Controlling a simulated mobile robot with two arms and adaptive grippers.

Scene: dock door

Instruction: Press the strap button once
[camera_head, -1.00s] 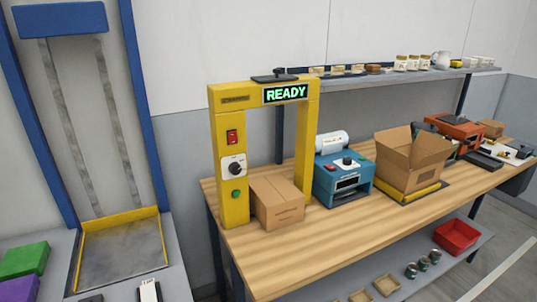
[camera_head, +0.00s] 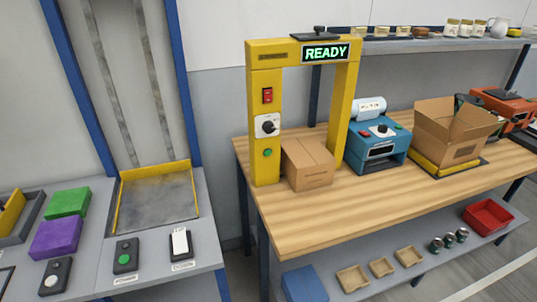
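The yellow strapping arch (camera_head: 265,120) stands at the left end of the wooden bench. Its display (camera_head: 325,52) reads READY in green. On its left post are a red rocker switch (camera_head: 267,95), a black rotary knob (camera_head: 268,126) on a white plate and, lowest, a round green button (camera_head: 267,153). No label beside the green button is legible. A closed cardboard box (camera_head: 308,164) sits on the bench between the posts of the arch. Neither of my grippers is in view.
The wooden bench (camera_head: 300,225) also holds a blue machine (camera_head: 378,148) and an open carton (camera_head: 450,130). At left, a grey table (camera_head: 205,225) carries control boxes, including one with a green button (camera_head: 124,258), and green and purple blocks. The bench front is clear.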

